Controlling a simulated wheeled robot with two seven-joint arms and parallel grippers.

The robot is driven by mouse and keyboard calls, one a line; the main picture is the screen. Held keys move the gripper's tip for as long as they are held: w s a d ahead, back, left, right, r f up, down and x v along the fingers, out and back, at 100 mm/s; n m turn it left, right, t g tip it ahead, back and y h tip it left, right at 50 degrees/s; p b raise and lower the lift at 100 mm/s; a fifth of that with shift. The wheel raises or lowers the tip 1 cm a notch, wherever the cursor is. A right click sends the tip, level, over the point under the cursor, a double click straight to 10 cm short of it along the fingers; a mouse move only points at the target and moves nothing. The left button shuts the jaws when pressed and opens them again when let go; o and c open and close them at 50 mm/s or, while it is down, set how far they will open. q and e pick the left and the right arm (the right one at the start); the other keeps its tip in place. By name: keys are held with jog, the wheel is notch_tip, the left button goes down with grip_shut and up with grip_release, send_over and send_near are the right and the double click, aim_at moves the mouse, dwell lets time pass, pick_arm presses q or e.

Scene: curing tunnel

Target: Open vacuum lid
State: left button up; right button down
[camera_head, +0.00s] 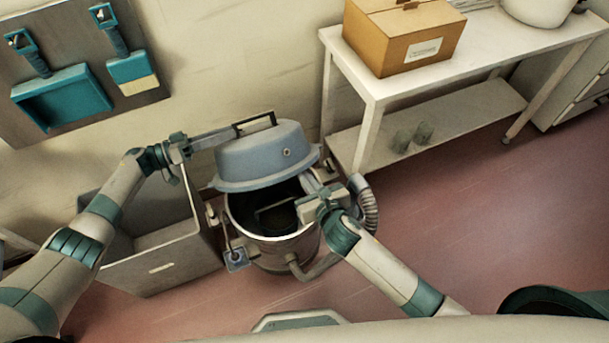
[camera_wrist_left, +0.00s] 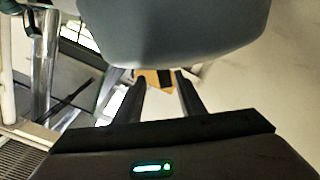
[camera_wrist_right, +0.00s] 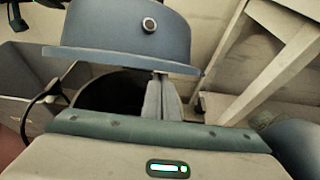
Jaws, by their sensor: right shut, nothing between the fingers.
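The blue-grey vacuum lid (camera_head: 262,157) is raised and tilted above the round metal pot (camera_head: 275,247), whose dark inside shows. A black bar handle (camera_head: 257,122) is on top of the lid. My left gripper (camera_head: 232,131) is at the handle's left end. In the left wrist view its fingers (camera_wrist_left: 163,85) stand apart under the lid (camera_wrist_left: 175,30); contact with the handle is unclear. My right gripper (camera_head: 309,183) is shut and empty, close below the lid's right rim. In the right wrist view its fingers (camera_wrist_right: 161,100) are together below the lid (camera_wrist_right: 125,30).
A grey open bin (camera_head: 160,265) stands left of the pot. A ribbed hose (camera_head: 370,208) is at the pot's right. A white table (camera_head: 480,62) with a cardboard box (camera_head: 402,38) stands at the back right. The red floor (camera_head: 480,220) at the right is clear.

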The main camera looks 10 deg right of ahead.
pick_arm(q)
jog(key=shift+s+a, duration=0.1)
jog(key=shift+a, duration=0.25)
